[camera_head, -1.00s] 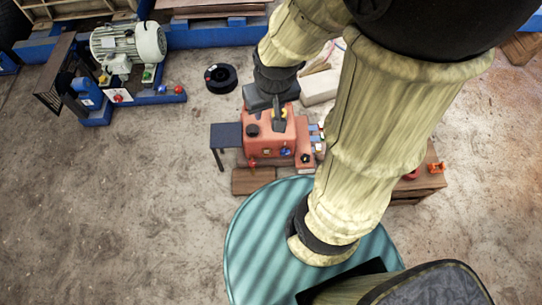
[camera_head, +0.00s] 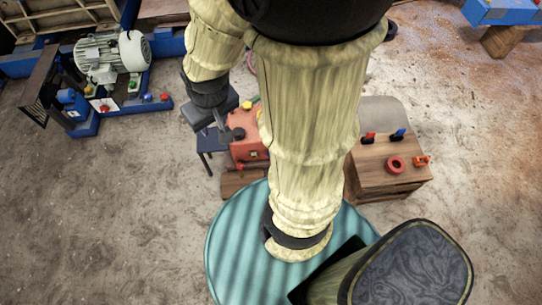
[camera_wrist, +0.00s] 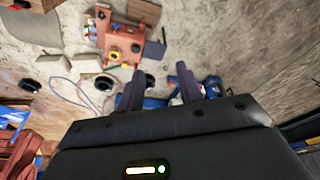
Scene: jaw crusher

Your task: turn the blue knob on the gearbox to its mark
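My gripper (camera_head: 222,128) appears in the head view at the left side of the gearbox. In the wrist view my gripper (camera_wrist: 160,69) has its two dark fingers apart with nothing between them, and the gearbox lies beyond them.
A small dark blue table (camera_head: 209,142) stands left of the gearbox. A motor (camera_head: 112,55) on a blue frame stands upper left. Bare floor lies at lower left.

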